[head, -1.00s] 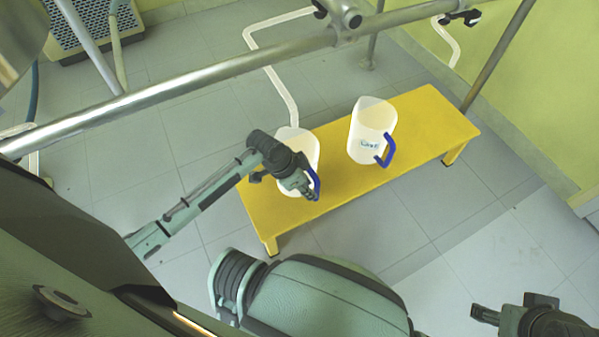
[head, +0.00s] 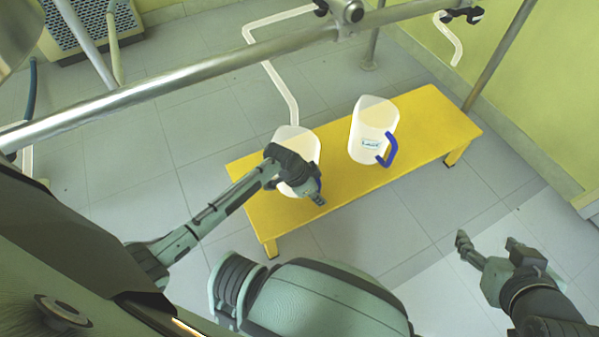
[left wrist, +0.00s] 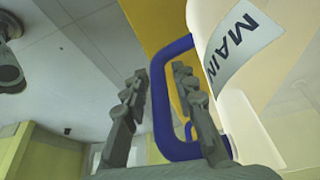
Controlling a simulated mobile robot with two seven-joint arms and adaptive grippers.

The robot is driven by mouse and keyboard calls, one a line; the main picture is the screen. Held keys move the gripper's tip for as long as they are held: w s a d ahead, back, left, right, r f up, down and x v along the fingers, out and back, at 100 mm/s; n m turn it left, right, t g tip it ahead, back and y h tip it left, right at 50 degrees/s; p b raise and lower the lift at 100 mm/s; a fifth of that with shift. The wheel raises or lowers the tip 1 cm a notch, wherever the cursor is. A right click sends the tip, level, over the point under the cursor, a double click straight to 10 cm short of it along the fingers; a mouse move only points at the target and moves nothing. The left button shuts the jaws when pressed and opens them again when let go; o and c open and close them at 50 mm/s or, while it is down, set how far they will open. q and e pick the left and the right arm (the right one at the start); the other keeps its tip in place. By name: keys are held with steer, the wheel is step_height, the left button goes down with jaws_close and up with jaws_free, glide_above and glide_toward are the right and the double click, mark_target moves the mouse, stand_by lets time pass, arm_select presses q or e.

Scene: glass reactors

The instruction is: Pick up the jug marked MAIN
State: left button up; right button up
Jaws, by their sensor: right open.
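The jug marked MAIN (head: 301,142) is white with a blue handle and stands on the left part of a yellow bench (head: 432,120). My left gripper (head: 318,198) is at its front and hides most of the handle. In the left wrist view the MAIN label shows on the jug (left wrist: 243,45). There the left gripper (left wrist: 160,80) is open, with the upright bar of the blue handle (left wrist: 161,110) between its fingers. My right gripper (head: 487,241) is open and empty, over the floor at the right, away from the bench.
A second white jug (head: 370,120) with a blue handle and a different label stands on the bench, right of the first. A metal rail (head: 225,72) crosses above the floor at the back. White bent tubes (head: 283,88) run near it. The floor right of the bench is clear.

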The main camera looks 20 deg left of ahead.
arm_select(q)
jaws_close()
steer(key=shift+r, duration=0.1)
stand_by(0.4)
